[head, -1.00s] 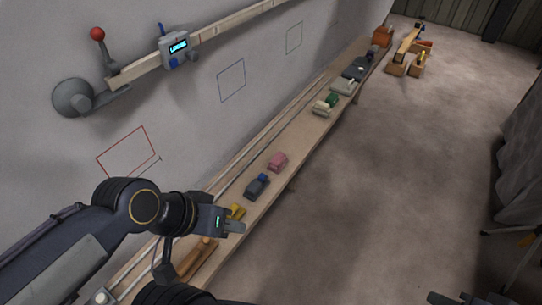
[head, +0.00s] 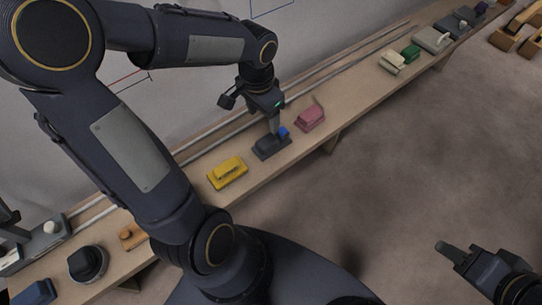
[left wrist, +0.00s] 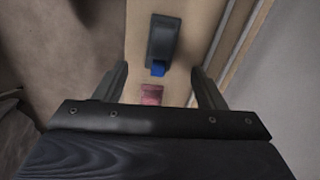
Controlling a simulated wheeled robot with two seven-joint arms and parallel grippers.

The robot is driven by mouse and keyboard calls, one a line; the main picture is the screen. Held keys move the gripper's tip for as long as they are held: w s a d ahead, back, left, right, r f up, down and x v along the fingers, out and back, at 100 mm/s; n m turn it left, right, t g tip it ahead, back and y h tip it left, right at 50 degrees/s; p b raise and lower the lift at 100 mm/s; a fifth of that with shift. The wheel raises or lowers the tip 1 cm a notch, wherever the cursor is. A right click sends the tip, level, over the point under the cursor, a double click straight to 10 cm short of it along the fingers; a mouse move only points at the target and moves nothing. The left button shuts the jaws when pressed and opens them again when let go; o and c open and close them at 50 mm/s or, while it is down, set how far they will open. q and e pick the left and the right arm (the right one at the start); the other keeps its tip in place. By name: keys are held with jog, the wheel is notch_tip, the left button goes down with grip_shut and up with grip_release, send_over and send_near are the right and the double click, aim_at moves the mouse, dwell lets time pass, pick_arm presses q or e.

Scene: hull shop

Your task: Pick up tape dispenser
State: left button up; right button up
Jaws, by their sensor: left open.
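A dark grey desk item with a blue part (head: 270,147), which looks like the tape dispenser, lies on the long wooden shelf. It also shows in the left wrist view (left wrist: 163,40), its blue end toward the gripper's side of the picture. My left gripper (head: 274,128) points down at it, and its fingers overlap it in the head view. In the left wrist view the fingers (left wrist: 160,70) are apart with nothing held between them. I cannot tell whether they touch it. My right gripper (head: 450,252) is at the lower right, away from the shelf; its opening is unclear.
A pink item (head: 310,118) sits close beyond the dark one, and a yellow item (head: 228,172) sits on its near side. Green, cream and grey items stand farther along the shelf (head: 345,105). A wall with rails runs behind. The floor (head: 430,160) in front is clear.

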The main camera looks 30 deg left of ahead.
aim_at(270, 138)
pick_arm(q)
jog(key=shift+m+g, duration=0.3)
jog(key=shift+m, duration=0.2)
jog(key=f, duration=0.2)
jog(key=w+f+b, duration=0.1)
jog(key=f, duration=0.2)
jog(key=w+f+b, duration=0.1)
jog(key=f, duration=0.2)
jog(key=shift+w, duration=0.2)
jog(key=f, duration=0.1)
jog(key=f+b, duration=0.1)
jog(key=f, duration=0.3)
jog(key=shift+d+f+b, duration=0.2)
jog(key=shift+d+b, duration=0.1)
jog(key=shift+b, duration=0.1)
jog(key=shift+r, duration=0.1)
jog(key=c, duration=1.1)
pick_arm(e)
notch_tip(270, 138, down, 5)
jog(key=shift+f, duration=0.15)
pick_arm(q)
jog(key=shift+r, duration=0.1)
